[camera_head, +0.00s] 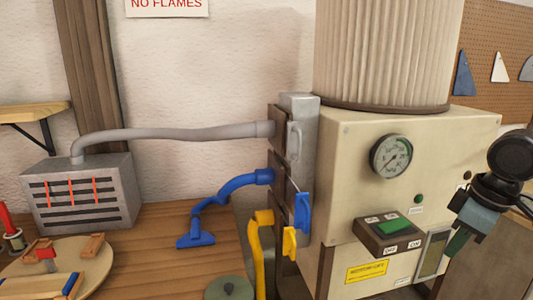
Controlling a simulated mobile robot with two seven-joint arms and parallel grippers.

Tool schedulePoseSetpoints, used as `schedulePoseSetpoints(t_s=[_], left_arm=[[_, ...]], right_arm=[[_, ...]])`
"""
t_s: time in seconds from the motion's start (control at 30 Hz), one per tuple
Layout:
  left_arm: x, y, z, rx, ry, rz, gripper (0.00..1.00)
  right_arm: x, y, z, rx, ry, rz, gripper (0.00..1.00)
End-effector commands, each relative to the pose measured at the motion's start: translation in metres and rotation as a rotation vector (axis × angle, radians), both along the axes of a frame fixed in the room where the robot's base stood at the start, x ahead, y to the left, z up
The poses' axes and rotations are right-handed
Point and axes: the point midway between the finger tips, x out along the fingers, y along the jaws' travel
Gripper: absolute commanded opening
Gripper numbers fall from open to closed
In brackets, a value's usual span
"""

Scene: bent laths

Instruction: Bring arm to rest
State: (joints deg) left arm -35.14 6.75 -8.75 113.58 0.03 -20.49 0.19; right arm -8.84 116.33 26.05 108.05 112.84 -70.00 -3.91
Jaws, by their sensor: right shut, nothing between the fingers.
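My right gripper (455,246) is at the right of the head view, in front of the cream machine (340,150). Its fingers point down and to the left and are shut with nothing between them. It hangs just above a grey upright plate (432,262) on the machine's front, right of the switch box (385,238); I cannot tell whether they touch. My black wrist is above it at the right edge. My left gripper is not in view.
A pressure gauge (391,156) sits on the machine's front. Blue (238,183) and yellow (258,265) hoses join its left side. A grey hose (180,133) runs to a slotted metal box (80,195). A round board (105,258) with wooden pieces lies at lower left.

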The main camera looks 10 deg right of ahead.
Motion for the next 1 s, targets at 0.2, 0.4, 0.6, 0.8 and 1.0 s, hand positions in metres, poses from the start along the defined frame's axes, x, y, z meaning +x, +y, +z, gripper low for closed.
schedulePoseSetpoints(t_s=[0.2, 0.4, 0.6, 0.8, 1.0], left_arm=[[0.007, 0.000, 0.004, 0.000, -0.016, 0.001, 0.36], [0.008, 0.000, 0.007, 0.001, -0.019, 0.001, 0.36], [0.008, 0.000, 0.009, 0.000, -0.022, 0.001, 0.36], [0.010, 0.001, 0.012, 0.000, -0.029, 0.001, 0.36], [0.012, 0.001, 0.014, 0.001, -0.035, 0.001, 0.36]], right_arm=[[-0.004, -0.043, -0.064, 0.037, -0.056, -0.076, 0.00], [-0.025, -0.079, -0.152, 0.064, -0.118, -0.154, 0.00], [-0.061, -0.090, -0.241, 0.085, -0.175, -0.218, 0.00], [-0.108, -0.072, -0.322, 0.109, -0.226, -0.266, 0.00], [-0.158, -0.028, -0.387, 0.139, -0.281, -0.300, 0.00]])
